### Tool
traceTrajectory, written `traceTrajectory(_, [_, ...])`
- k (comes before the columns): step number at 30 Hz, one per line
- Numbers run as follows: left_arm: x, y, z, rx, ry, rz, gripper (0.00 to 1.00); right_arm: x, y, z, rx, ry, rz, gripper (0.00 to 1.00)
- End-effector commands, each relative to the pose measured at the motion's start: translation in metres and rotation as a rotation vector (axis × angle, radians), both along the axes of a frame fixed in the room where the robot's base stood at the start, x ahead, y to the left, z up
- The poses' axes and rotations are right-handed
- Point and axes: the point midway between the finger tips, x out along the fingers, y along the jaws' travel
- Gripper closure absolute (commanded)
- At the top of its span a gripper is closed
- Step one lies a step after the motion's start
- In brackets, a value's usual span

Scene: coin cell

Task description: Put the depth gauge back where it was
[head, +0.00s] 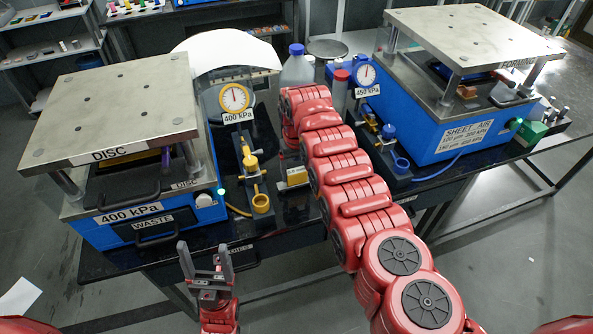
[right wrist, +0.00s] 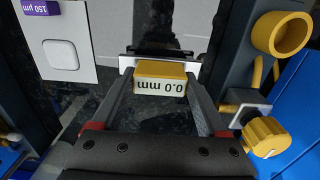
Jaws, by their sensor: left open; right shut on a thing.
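The depth gauge (right wrist: 160,76) is a yellow block with a "0.0 mm" readout and a pale bar along its far side, seen in the right wrist view. My right gripper (right wrist: 158,95) is shut on it, one finger at each side. In the head view the gauge (head: 294,177) shows low over the black bench, between the two blue machines. My right arm hides most of the right gripper there. I cannot tell whether the gauge touches the bench. My left gripper (head: 205,250) is open and empty, in front of the bench edge.
The DISC press (head: 110,110) stands left, the sheet air former (head: 450,120) right. Yellow valve fittings (head: 261,203) are left of the gauge, blue ones (head: 401,164) right. Bottles (head: 297,68) stand behind. Black bench (head: 300,210) shows bare in front of the gauge.

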Motion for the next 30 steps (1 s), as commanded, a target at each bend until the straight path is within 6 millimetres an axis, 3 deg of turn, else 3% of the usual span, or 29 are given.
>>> traceTrajectory(11, [0.000, 0.000, -0.002, 0.000, 0.000, 0.000, 0.28, 0.000, 0.000, -0.006, 0.000, -0.001, 0.000, 0.91])
traceTrajectory(12, [0.000, 0.000, -0.002, 0.000, 0.000, 0.000, 0.28, 0.000, 0.000, -0.006, 0.000, -0.001, 0.000, 0.20])
traceTrajectory(15, [0.000, 0.000, -0.001, 0.000, 0.000, 0.000, 0.28, 0.000, 0.000, -0.005, 0.000, -0.001, 0.000, 0.02])
traceTrajectory(30, [0.000, 0.000, -0.004, 0.000, 0.000, 0.000, 0.28, 0.001, 0.001, 0.005, 0.001, -0.003, 0.000, 0.00])
